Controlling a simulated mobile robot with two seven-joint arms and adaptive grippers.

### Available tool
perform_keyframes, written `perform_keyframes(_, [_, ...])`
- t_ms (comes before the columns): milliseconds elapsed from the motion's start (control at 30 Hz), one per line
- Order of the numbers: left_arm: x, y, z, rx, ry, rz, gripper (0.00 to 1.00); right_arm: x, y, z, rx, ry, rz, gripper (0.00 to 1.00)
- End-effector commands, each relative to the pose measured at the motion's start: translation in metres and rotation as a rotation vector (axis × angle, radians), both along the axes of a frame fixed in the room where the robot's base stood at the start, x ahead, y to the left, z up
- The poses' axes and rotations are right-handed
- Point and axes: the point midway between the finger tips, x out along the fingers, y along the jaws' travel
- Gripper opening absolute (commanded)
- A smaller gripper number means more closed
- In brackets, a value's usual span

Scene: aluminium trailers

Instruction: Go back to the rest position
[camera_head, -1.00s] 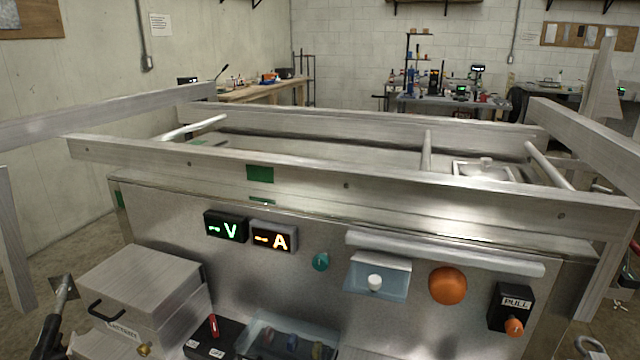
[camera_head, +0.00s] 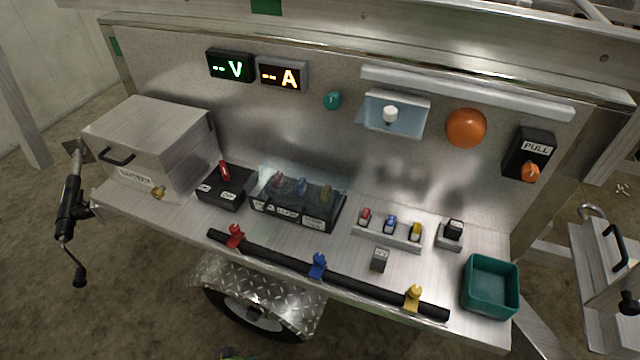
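Neither of my grippers shows in the head view. The trailer's metal panel (camera_head: 300,125) stands in front of me. It carries a green V display (camera_head: 230,66), an orange A display (camera_head: 281,75), a teal knob (camera_head: 332,101), a large orange dome (camera_head: 466,127) and a black PULL switch box (camera_head: 528,154). On the shelf (camera_head: 215,222) below are a metal battery box (camera_head: 150,142) with its lid down, a black box with a red switch (camera_head: 224,184), and a clear-covered block (camera_head: 297,202).
A black bar (camera_head: 345,279) with red, blue and yellow clips runs along the shelf's front edge. A teal bin (camera_head: 491,287) sits at the right end. A wheel with a tread-plate fender (camera_head: 255,293) is below. A black-handled metal box (camera_head: 607,262) stands right.

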Motion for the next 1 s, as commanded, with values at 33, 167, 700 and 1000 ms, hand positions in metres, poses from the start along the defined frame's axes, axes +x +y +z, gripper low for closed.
perform_keyframes(33, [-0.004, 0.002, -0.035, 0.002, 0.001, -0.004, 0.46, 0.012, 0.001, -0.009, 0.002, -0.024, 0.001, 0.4])
perform_keyframes(167, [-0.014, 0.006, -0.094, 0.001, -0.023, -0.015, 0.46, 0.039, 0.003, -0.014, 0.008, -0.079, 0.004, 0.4])
perform_keyframes(700, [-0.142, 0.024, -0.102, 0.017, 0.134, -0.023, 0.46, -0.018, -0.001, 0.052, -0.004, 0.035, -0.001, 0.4])
perform_keyframes(1000, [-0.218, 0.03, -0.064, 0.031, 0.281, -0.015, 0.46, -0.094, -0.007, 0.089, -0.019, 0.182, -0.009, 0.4])
